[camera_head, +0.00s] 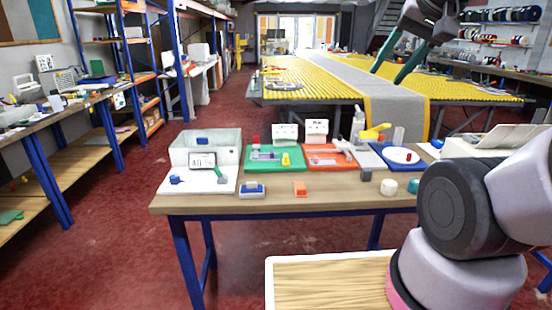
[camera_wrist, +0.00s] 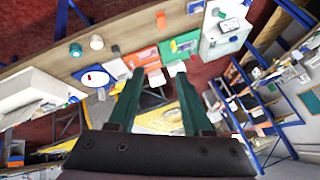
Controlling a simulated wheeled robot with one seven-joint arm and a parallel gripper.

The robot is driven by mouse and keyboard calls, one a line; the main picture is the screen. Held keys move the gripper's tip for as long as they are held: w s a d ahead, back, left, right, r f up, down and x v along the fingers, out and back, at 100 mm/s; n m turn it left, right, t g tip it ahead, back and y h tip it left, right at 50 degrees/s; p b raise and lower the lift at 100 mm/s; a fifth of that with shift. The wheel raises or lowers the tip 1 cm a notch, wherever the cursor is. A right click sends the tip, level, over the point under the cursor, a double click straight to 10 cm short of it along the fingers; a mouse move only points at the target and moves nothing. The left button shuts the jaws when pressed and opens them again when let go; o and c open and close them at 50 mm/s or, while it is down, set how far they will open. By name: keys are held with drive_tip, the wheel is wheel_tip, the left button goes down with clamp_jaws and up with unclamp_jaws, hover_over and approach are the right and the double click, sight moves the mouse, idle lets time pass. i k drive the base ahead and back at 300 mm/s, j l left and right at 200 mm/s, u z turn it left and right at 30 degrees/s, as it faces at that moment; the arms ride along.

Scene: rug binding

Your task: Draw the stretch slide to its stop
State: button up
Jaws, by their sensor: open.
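I cannot tell for sure which fixture on the bench is the stretch slide. A green board (camera_head: 262,168) carries a pale track, a red knob and a yellow piece (camera_head: 286,159). An orange board (camera_head: 318,167) beside it carries a pale track and a red part. Both boards also show in the wrist view, green (camera_wrist: 180,44) and orange (camera_wrist: 144,56), beyond the fingertips. My gripper (camera_head: 386,77) is raised at the upper right, its green fingers apart with nothing between them. In the wrist view, my gripper (camera_wrist: 158,75) is clear of the boards.
A white station (camera_head: 170,188) with a display and green lever stands at the left, a blue board (camera_head: 398,165) with a white disc at the right. An orange block (camera_head: 300,189) and a white cylinder (camera_head: 389,187) sit near the front edge. A yellow ribbed table (camera_head: 300,75) stands behind.

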sight(285, 162)
drive_tip(key=i+l, duration=0.1)
drive_tip(key=i, duration=0.4)
drive_tip(key=i+l, duration=0.1)
drive_tip(key=i, duration=0.4)
